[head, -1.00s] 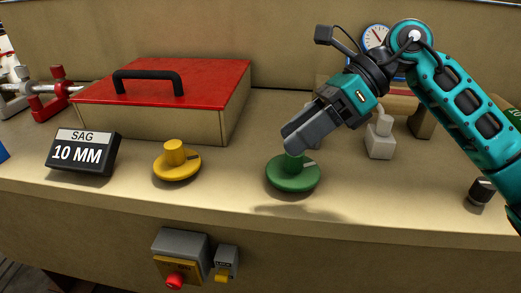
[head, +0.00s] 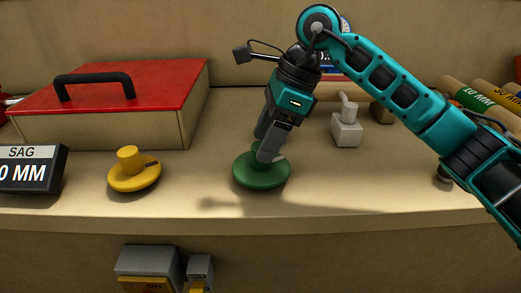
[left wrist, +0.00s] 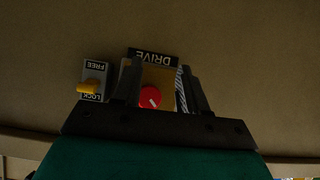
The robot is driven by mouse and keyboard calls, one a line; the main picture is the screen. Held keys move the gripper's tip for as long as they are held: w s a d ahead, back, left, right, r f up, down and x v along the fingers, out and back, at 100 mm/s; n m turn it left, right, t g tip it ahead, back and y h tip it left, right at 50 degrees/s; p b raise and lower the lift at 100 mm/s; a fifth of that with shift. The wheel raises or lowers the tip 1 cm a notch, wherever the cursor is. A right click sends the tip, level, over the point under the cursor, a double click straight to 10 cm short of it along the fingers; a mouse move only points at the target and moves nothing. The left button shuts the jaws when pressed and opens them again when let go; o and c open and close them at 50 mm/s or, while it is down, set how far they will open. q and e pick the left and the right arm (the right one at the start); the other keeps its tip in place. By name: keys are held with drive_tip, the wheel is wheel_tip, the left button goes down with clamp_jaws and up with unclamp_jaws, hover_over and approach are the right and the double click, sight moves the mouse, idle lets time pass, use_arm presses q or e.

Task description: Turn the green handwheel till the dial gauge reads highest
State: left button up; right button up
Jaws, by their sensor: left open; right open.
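The green handwheel (head: 262,176) is a round disc with an upright knob on the bench top, in the middle of the head view. My right gripper (head: 267,150) points down over it with open jaws, its fingertips at the knob and hiding most of it. I cannot tell whether they touch. My left gripper (left wrist: 163,85) is open and empty in the left wrist view, facing the front panel below.
A yellow handwheel (head: 134,177), a SAG sign (head: 32,180) and a red-lidded box (head: 150,85) stand left. A small grey fitting (head: 346,132) stands right of the green handwheel. The DRIVE box (left wrist: 153,76) and a FREE/LOCK switch (left wrist: 92,82) are on the front panel.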

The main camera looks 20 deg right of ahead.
drive_tip(key=shift+x, duration=1.35)
drive_tip(key=shift+c, duration=0.3)
drive_tip(key=c, duration=1)
drive_tip(key=shift+n+g, duration=0.3)
drive_tip(key=shift+n, duration=0.3)
drive_tip(key=n+g, duration=0.1)
drive_tip(key=n, duration=0.1)
drive_tip(key=shift+n, duration=0.4)
drive_tip(key=shift+n+g, duration=0.4)
drive_tip(key=shift+n, duration=0.5)
